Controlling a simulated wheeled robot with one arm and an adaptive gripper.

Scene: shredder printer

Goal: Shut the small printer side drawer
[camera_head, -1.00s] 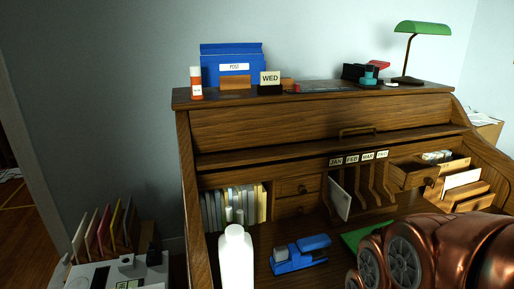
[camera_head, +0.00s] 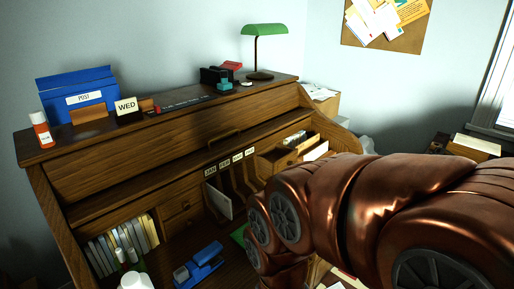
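I cannot make out a printer or its side drawer in this view. A roll-top wooden desk (camera_head: 140,165) fills the left and middle. A small drawer (camera_head: 281,160) in its right-hand pigeonholes stands pulled out, with papers in and beside it. My copper-coloured arm covers the lower right and hides part of the desk and the floor behind it. My gripper is not in view.
A blue stapler (camera_head: 199,265) lies inside. A cork board (camera_head: 386,22) hangs behind; a box (camera_head: 474,146) stands right.

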